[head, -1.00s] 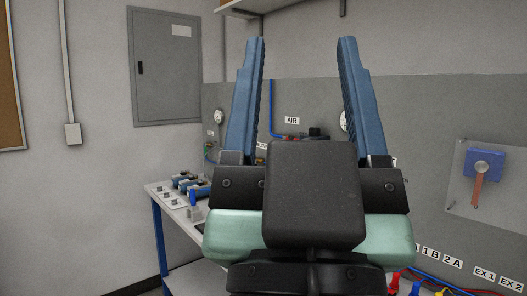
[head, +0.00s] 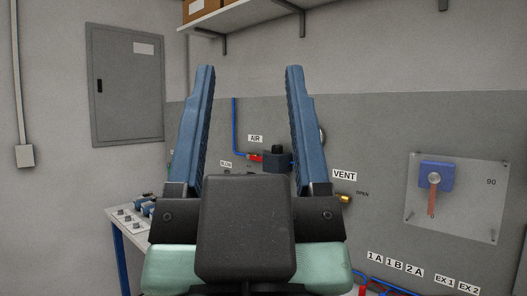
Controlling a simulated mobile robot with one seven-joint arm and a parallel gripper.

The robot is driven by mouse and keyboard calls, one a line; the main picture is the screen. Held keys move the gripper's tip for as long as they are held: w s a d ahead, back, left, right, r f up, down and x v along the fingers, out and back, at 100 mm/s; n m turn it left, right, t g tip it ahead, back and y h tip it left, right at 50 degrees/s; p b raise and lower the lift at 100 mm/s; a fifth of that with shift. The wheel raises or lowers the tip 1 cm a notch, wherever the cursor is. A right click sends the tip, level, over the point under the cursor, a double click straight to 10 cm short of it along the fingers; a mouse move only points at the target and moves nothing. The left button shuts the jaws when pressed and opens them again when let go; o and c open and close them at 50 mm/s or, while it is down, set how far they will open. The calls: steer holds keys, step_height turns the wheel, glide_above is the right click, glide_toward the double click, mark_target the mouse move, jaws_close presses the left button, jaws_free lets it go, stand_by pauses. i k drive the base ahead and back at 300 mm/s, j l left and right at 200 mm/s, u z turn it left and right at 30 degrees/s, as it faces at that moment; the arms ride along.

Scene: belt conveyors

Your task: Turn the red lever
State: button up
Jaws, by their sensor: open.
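A lever with a faded red handle (head: 432,203) hangs straight down from a blue square body (head: 436,175) on a clear plate on the grey wall panel, at the right in the head view. The number 90 is marked on the plate to its right. My gripper (head: 249,72) points up in the middle of the view, its two blue fingers wide apart with nothing between them. It is to the left of the lever and apart from it.
A VENT label (head: 344,176) and a small brass valve (head: 344,199) are right of my gripper. A table with switches (head: 130,217) stands at the lower left. A shelf (head: 250,20) overhangs at the top. Hoses run at the lower right.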

mark_target(248, 157)
steer(key=i+u, duration=0.25)
steer(key=i, duration=2.1)
